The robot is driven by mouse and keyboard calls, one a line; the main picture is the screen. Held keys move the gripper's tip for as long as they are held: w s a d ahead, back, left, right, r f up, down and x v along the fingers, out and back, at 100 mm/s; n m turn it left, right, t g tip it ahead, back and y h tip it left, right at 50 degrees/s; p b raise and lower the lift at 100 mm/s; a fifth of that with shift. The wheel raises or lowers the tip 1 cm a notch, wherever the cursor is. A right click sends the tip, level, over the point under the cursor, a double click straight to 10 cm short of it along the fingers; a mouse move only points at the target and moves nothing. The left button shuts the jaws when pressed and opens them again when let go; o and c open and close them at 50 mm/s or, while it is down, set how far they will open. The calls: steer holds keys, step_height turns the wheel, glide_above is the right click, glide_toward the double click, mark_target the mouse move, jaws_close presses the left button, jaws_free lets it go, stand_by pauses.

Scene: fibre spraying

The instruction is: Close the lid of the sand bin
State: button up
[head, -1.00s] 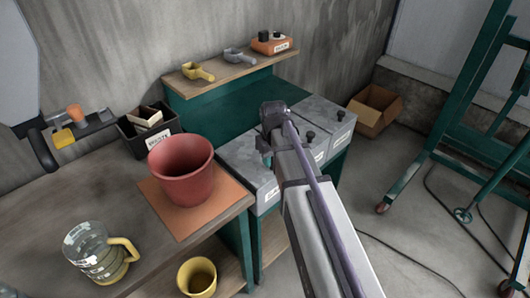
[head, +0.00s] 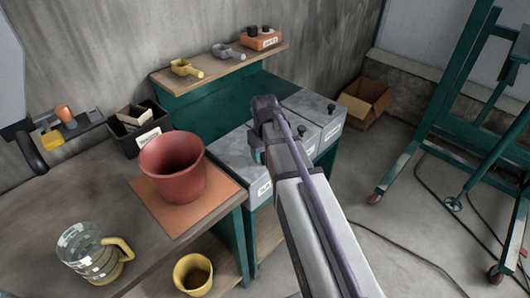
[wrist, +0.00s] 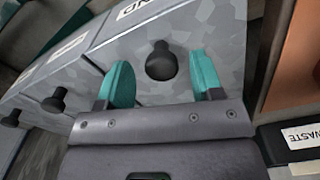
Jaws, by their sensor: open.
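The sand bin (head: 233,153) is a grey metal box, nearest of a row of bins right of the workbench; its front label is partly covered by my arm. Its lid (wrist: 215,30) looks flat and down on the box in both views, though a small gap could be hidden. A black knob (wrist: 161,62) stands on the lid. My gripper (wrist: 160,78) is open, its teal fingers on either side of the knob, apart from it. In the head view my gripper (head: 257,152) is over the sand bin, and my wrist hides the knob.
Two more lidded bins with knobs (head: 302,131) (head: 331,108) stand beyond it. A red bucket (head: 172,167) and black waste box (head: 140,128) are on the bench at left. A shelf (head: 220,70) with scoops is behind. Open floor lies right, with a cardboard box (head: 364,102) and green frame.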

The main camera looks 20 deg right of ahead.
step_height(320, 180, up, 10)
steer(key=p, duration=0.9)
steer(key=shift+r, duration=0.1)
steer(key=s+a+m, duration=0.1)
steer(key=s+a, duration=0.8)
steer(key=s, duration=0.3)
steer(key=shift+m, duration=0.3)
